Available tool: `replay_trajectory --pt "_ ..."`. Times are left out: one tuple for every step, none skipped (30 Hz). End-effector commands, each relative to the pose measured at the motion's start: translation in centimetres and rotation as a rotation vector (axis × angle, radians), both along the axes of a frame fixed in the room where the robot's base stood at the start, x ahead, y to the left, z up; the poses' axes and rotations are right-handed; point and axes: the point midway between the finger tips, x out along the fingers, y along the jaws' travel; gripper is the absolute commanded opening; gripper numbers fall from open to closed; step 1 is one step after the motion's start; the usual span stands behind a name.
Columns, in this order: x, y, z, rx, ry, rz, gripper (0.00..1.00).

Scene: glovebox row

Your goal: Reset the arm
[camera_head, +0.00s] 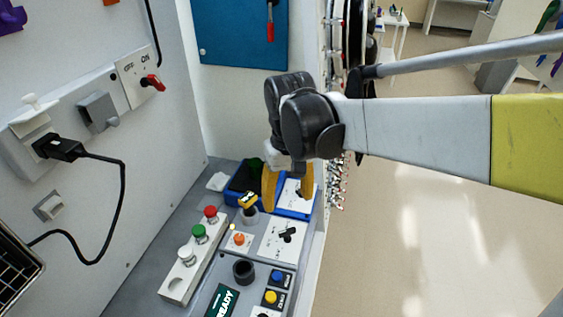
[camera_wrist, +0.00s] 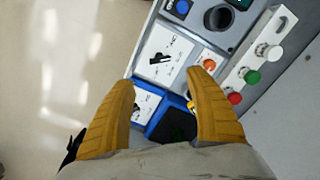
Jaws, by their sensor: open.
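My gripper (camera_head: 288,188) hangs from the white and black arm (camera_head: 420,132), which reaches in from the right in the head view. Its two yellow fingers point down over the blue tray (camera_head: 296,213) at the far end of the control bench. In the wrist view, my gripper (camera_wrist: 165,110) has its fingers wide apart with nothing between them. The blue tray (camera_wrist: 155,121) shows below and between the fingers, with a white switch plate in it.
A white strip with red (camera_head: 211,212), green (camera_head: 199,231) and white buttons lies along the bench. A black-lever switch plate (camera_head: 283,240), an orange button (camera_head: 239,239) and a dark round socket (camera_head: 244,271) are close by. The wall at left carries a plugged black cable (camera_head: 122,200). Open floor (camera_head: 420,230) lies right.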

Motion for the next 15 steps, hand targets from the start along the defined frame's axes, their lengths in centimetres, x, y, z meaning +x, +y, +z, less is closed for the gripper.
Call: replay_trajectory --pt "0.0 0.0 0.0 0.000 0.000 0.000 0.65" --pt "0.0 0.0 0.0 0.000 0.000 0.000 0.65" --pt "0.0 0.0 0.0 0.000 0.000 0.000 0.65" --pt "0.0 0.0 0.0 0.000 0.000 0.000 0.65" --pt "0.0 0.0 0.0 0.000 0.000 0.000 0.65" --pt "0.0 0.0 0.0 0.000 0.000 0.000 0.65" --pt "0.0 0.0 0.0 0.000 -0.001 -0.001 0.65" --pt "-0.1 -0.1 0.0 0.001 -0.003 -0.002 0.65" --pt "-0.2 -0.3 0.1 0.003 -0.010 -0.006 0.65" --pt "-0.4 -0.6 0.2 0.006 -0.018 -0.010 0.65" --pt "-0.6 -1.0 0.4 0.009 -0.030 -0.017 0.65" --pt "-1.0 -1.7 0.6 0.015 -0.052 -0.029 0.65" --pt "-1.4 -2.3 0.9 0.021 -0.072 -0.040 0.65" --pt "-1.9 -3.0 1.1 0.027 -0.095 -0.053 0.65" --pt "-2.6 -4.0 1.4 0.036 -0.132 -0.072 0.65"
